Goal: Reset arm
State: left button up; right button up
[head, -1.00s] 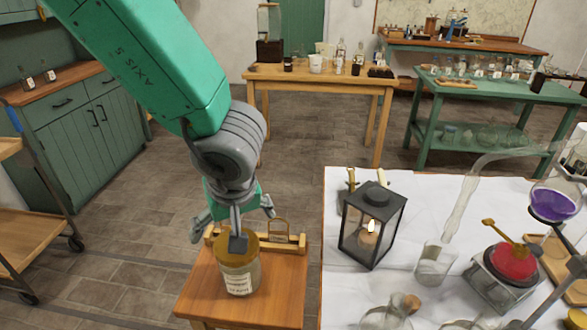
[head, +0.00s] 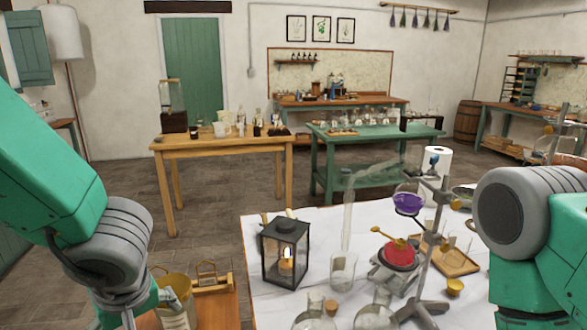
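My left arm comes in from the left, with its grey wrist over the lower left. My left gripper (head: 128,312) is partly seen at the bottom edge, just left of a labelled jar (head: 178,318). Its fingertips are cut off or hidden, so I cannot tell whether it is open or shut. The jar stands on a small wooden table (head: 217,309), with a grey piece against its upper left. My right arm is at the right edge, its grey joint raised. My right gripper is out of view.
A white-topped table (head: 262,232) holds a black lantern (head: 285,252), glass flasks (head: 343,271), a metal stand (head: 432,255) and a red-filled vessel (head: 399,256). A wooden table (head: 220,142) and a green table (head: 327,148) stand behind. Stone floor (head: 200,220) is clear between.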

pick_arm(q)
jog(key=s+a+f+m, duration=0.3)
jog(key=f, duration=0.5)
jog(key=s+a+f+m, duration=0.2)
jog(key=a+f, duration=0.1)
jog(key=f, duration=0.6)
jog(key=s+d+f+m+g+h, duration=0.1)
jog(key=s+f+m, duration=0.1)
jog(key=s+f, duration=0.3)
jog(key=s+d+f+m+g+h, duration=0.1)
jog(key=s+f, duration=0.4)
jog(key=s, duration=0.5)
jog(key=shift+s+f+m+h, duration=0.35)
jog(key=shift+m+h, duration=0.15)
jog(key=shift+m, duration=0.4)
jog(key=shift+d, duration=0.15)
